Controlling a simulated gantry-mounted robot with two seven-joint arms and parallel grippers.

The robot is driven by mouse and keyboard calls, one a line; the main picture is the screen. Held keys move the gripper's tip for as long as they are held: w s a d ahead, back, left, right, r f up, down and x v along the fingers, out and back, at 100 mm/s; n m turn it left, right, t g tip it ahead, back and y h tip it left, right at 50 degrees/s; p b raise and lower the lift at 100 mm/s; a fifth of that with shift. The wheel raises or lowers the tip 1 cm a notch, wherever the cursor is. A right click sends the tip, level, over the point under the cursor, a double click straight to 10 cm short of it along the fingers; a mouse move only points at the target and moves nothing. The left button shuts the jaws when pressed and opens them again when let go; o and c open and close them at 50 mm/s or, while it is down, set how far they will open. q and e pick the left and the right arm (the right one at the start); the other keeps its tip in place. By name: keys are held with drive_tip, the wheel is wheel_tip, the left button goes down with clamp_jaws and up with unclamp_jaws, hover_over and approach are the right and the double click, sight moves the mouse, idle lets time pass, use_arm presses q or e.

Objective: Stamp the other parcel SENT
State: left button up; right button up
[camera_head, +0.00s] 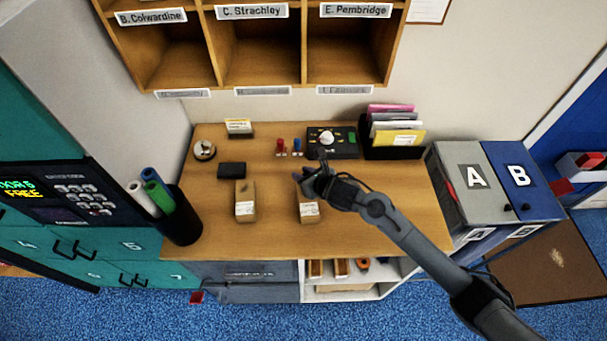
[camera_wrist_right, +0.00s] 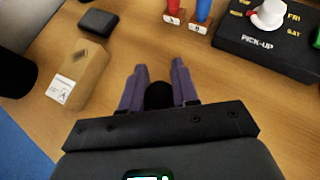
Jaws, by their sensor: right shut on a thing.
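Two brown parcels with white labels lie on the desk. The left parcel (camera_head: 245,203) also shows in the right wrist view (camera_wrist_right: 84,72), with a small dark mark on its top that I cannot read. The right parcel (camera_head: 308,211) is partly covered by my right gripper (camera_head: 305,182), which is over its far end. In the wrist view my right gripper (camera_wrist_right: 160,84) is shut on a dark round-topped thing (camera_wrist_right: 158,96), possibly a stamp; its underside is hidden. A black pad (camera_head: 232,170), also in the wrist view (camera_wrist_right: 98,21), lies behind the left parcel. My left gripper is out of view.
A red piece (camera_head: 280,147) and a blue piece (camera_head: 298,147) stand at the desk's back, beside a black pick-up dial box (camera_head: 340,150). An envelope rack (camera_head: 390,150) is at back right. A bin of rolls (camera_head: 182,220) stands left. The desk's right part is clear.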

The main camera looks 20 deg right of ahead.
drive_tip(key=shift+f, duration=0.3)
idle(0.7)
drive_tip(key=shift+f+b, duration=0.25)
drive_tip(key=shift+b, duration=0.2)
idle(0.6)
wheel_tip(320, 180, up, 2)
drive_tip(key=shift+p, duration=0.7)
drive_tip(key=shift+r+p, duration=1.75)
drive_tip(key=shift+r, duration=0.95)
